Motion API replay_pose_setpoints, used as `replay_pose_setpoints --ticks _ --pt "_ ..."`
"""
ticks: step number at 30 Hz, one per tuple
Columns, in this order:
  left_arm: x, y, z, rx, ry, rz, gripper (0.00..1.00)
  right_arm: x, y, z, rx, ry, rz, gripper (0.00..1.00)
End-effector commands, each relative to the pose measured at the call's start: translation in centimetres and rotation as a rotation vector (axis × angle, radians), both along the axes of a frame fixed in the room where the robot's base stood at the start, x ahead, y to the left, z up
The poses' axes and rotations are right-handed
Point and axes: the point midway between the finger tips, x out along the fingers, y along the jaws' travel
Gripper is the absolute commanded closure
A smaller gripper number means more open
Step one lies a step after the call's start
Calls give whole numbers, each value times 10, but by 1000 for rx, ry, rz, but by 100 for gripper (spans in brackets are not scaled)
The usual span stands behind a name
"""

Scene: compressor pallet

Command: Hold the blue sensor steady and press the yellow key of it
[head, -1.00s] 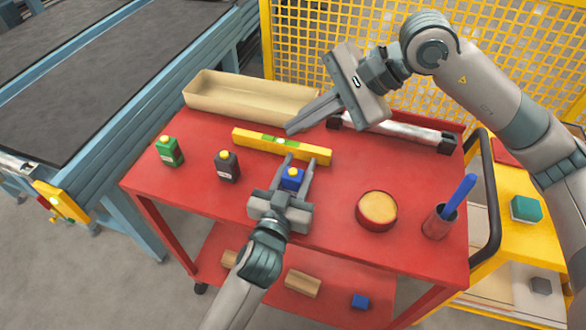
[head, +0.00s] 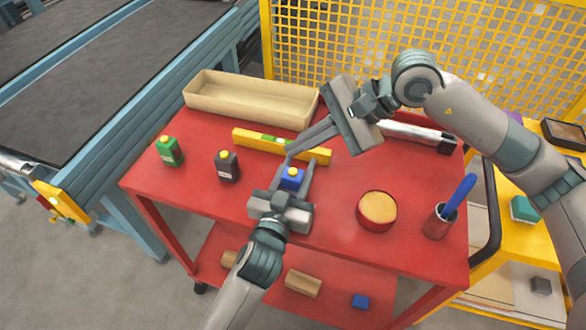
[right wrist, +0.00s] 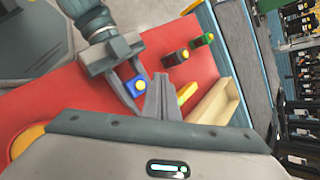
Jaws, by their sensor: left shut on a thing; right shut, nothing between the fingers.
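The blue sensor (head: 291,183) stands on the red cart top with its yellow key (head: 293,171) facing up. My left gripper (head: 295,178) is shut on it, one finger on each side. The sensor and key also show in the right wrist view, the blue body (right wrist: 134,88) between the left fingers and the key (right wrist: 141,85) uncovered. My right gripper (head: 290,152) is shut and empty. Its fingertips are above and just behind the sensor in the head view, apart from the key as far as I can tell.
A black sensor (head: 227,170) and a green sensor (head: 169,155) stand to the left. A yellow level (head: 250,141) lies behind, partly under the right fingers in view. A beige tray (head: 225,107) is at the back. A red round container (head: 376,222) and a red cup (head: 438,225) stand right.

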Motion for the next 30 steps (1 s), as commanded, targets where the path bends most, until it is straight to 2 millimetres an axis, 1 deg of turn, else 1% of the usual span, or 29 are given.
replay_pose_setpoints --ticks 3,10,15,30 --pt "0 0 0 0 -1 0 91 0 0 -13 0 1 -1 100" --pt "0 0 0 0 -1 0 91 0 0 -28 0 0 0 100" --pt "0 0 0 0 -1 0 91 0 0 -31 0 -2 0 100" --pt "0 0 0 0 -1 0 91 0 0 -31 1 -1 0 100"
